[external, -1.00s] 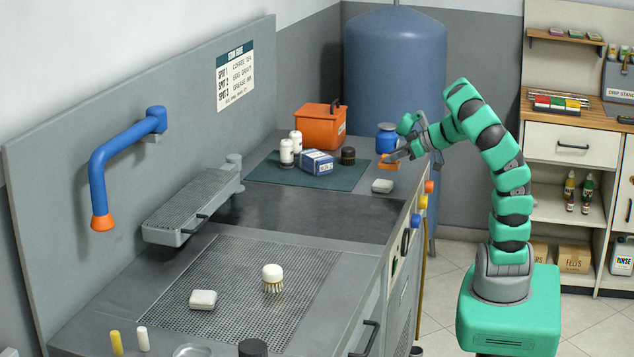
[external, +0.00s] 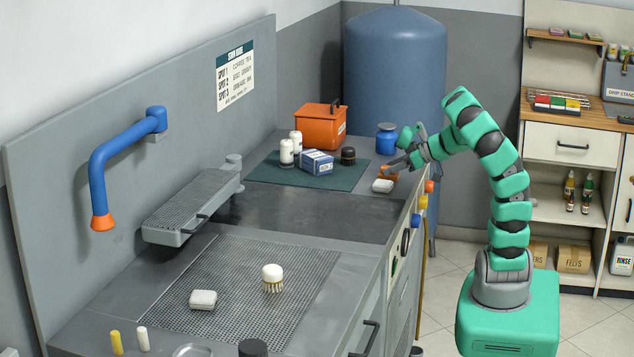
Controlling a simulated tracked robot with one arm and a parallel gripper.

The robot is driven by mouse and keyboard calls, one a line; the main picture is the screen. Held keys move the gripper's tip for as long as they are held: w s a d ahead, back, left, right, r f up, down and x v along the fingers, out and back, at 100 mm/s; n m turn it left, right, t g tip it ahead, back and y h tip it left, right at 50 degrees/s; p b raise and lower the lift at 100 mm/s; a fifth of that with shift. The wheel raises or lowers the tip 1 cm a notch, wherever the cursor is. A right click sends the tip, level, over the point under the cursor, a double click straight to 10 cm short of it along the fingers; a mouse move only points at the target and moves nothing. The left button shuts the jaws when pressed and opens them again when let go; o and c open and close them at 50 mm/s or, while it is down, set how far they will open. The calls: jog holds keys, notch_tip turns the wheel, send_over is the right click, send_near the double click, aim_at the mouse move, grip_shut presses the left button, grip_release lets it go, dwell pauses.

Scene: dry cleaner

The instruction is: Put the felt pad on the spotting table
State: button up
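A small white pad (external: 382,185) with a grey underside lies on the counter near its right edge, in front of the dark green mat. A similar pale pad (external: 203,299) lies on the perforated grid of the spotting table (external: 205,262) in the foreground. I cannot tell by material which is felt. My gripper (external: 388,171), with orange at its tips, is just behind and slightly above the first pad. It appears apart from that pad and holds nothing that I can see. The gap between its fingers is too small to make out.
A white-topped brush (external: 272,278) stands on the grid. Beyond, a blue box (external: 316,162), white bottles (external: 287,153), a dark brush (external: 348,155), an orange bin (external: 320,126) and a blue jar (external: 386,138) crowd the back. The dark middle counter (external: 310,215) is clear.

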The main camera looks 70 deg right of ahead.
jog(key=shift+r, duration=0.1)
jog(key=p+v, duration=0.4)
jog(key=v, duration=0.8)
